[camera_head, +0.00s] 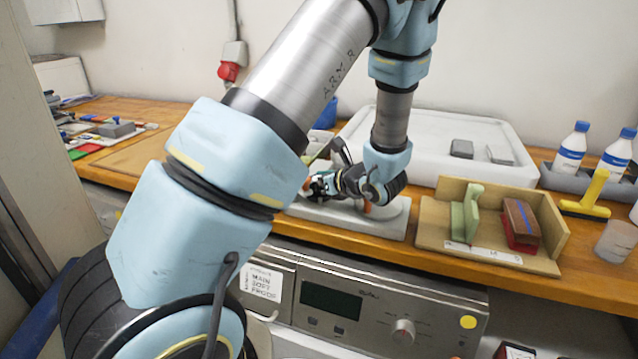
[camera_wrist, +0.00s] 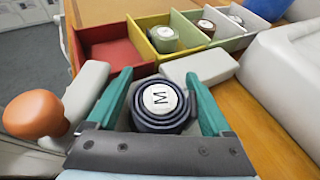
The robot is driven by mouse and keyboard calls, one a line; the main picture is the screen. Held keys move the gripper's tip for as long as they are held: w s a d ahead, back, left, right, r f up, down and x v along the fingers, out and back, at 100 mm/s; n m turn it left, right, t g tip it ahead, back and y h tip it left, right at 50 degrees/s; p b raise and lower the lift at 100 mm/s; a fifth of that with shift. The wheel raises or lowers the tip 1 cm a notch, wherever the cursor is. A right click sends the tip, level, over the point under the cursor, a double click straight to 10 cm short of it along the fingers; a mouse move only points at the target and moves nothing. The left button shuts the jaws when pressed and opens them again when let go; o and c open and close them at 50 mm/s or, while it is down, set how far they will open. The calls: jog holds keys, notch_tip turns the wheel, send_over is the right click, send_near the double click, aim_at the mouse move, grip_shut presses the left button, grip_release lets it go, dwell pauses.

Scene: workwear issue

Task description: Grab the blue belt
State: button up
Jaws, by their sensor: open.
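A rolled dark blue belt (camera_wrist: 160,108) with a white round label marked "M" sits between the two teal fingers of my gripper (camera_wrist: 158,78) in the wrist view. The fingers are open, one on each side of the coil; I cannot tell whether either touches it. In the head view my gripper (camera_head: 322,186) is low over the light grey plate (camera_head: 385,226) on the wooden bench, and the belt there is hidden behind my arm.
Just beyond the belt is a row of coloured bins (camera_wrist: 112,56), with rolled items in several of them. An orange rounded knob (camera_wrist: 34,114) stands close left of my gripper. A large white tray (camera_head: 430,165) lies behind, and a wooden stand (camera_head: 455,250) is to the right.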

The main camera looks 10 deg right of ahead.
jog(key=c, duration=1.1)
jog(key=shift+r, duration=0.1)
jog(key=shift+c, duration=0.2)
